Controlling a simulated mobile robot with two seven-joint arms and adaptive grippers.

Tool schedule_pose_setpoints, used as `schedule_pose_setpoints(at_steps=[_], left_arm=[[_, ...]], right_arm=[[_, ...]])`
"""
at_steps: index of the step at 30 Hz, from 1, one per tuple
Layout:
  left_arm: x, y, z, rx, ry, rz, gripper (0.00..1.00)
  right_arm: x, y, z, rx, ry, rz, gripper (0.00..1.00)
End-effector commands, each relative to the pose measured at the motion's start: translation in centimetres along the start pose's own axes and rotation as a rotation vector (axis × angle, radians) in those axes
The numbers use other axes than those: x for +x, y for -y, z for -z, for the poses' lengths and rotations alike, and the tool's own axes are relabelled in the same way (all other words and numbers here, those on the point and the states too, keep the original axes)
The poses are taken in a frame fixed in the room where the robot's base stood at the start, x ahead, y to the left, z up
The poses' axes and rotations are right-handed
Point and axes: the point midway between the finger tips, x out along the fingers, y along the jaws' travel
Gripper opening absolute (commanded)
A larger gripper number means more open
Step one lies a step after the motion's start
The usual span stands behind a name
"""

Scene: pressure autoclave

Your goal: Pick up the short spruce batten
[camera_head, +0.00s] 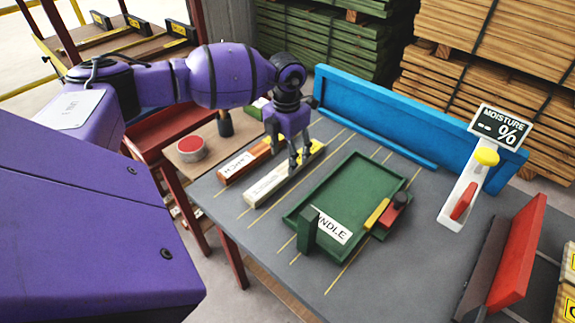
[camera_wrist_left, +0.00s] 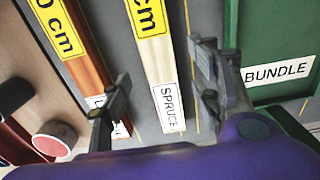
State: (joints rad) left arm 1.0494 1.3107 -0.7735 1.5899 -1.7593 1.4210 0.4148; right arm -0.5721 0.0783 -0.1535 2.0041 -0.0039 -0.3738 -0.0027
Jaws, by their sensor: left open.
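The pale spruce batten (camera_head: 270,187) lies flat on the grey table, with a white label at its near end and yellow at its far end. In the left wrist view the batten (camera_wrist_left: 158,65) shows its SPRUCE label and part of a yellow "cm" label. My left gripper (camera_head: 299,158) points down over its far half in the head view. In the left wrist view the open fingers (camera_wrist_left: 160,68) appear on either side of the batten, with nothing held. Whether they touch it I cannot tell. My right gripper is not in view.
A reddish-brown batten (camera_head: 235,167) lies close alongside on the left; one finger overlaps it in the left wrist view. The green BUNDLE tray (camera_head: 350,183) is on the right. A blue fence (camera_head: 375,115) borders the back. A moisture meter (camera_head: 465,190) stands farther right.

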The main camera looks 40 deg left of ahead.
Motion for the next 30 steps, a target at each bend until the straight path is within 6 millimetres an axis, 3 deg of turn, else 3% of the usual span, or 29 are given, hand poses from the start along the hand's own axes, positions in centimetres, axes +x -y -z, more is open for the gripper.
schedule_pose_setpoints(at_steps=[7,15,27,30], left_arm=[[3.6,-0.1,0.0,-0.001,-0.001,0.002,0.57],[4.3,-0.1,-0.1,-0.001,0.001,0.001,0.57],[4.3,-0.1,0.0,-0.001,0.0,0.001,0.05],[4.2,-0.1,-0.1,-0.001,0.001,0.001,0.04]], right_arm=[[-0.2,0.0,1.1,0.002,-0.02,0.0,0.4],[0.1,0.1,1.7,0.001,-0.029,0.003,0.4],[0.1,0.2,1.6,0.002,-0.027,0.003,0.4],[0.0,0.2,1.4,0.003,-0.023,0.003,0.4]])
